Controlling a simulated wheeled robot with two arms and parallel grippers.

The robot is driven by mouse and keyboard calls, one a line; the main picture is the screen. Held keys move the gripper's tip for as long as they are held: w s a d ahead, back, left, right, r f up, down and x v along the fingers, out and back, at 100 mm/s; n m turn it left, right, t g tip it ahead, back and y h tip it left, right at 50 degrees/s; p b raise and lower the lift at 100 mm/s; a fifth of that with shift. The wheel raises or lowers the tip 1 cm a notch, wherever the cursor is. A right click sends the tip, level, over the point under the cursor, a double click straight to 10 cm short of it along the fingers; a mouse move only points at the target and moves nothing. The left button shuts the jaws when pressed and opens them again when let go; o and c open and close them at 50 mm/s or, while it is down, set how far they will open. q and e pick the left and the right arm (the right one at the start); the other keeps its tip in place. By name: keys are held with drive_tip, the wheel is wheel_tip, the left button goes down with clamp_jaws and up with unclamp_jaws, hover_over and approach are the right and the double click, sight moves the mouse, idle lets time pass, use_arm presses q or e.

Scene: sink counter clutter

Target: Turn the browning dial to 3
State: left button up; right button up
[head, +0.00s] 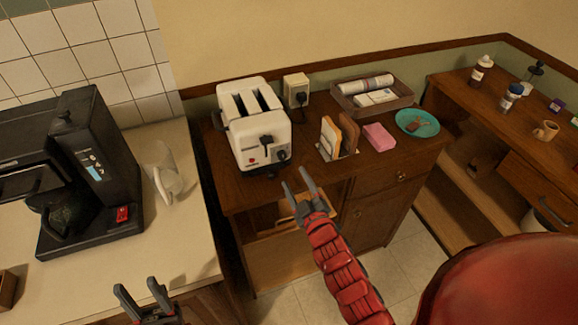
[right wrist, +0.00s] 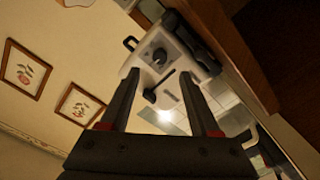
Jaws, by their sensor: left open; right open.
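The white two-slot toaster (head: 246,133) stands on the wooden cabinet. Its front carries a dark lever (head: 266,141), a dark round browning dial (head: 282,154) at the lower right and a small red mark at the lower left. My right gripper (head: 296,177) is open and empty, its fingers pointing at the toaster's front, just short of the dial. In the right wrist view the toaster's front appears tilted, with the dial (right wrist: 158,57) beyond and between the open fingers (right wrist: 160,76). The dial's setting is too small to read. My left gripper (head: 137,286) is open and empty at the bottom left.
Right of the toaster are a rack with bread-like slices (head: 332,135), a pink sponge (head: 379,136), a teal plate (head: 417,123) and a tray (head: 372,106). A wall socket with a plug (head: 297,90) is behind. A black coffee machine (head: 100,170) stands on the left counter.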

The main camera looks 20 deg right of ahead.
drive_tip(key=s+p, duration=0.2)
drive_tip(key=s, duration=0.7)
drive_tip(key=shift+d+p, duration=0.15)
drive_tip(key=shift+p, duration=0.25)
drive_tip(key=shift+s, duration=0.1)
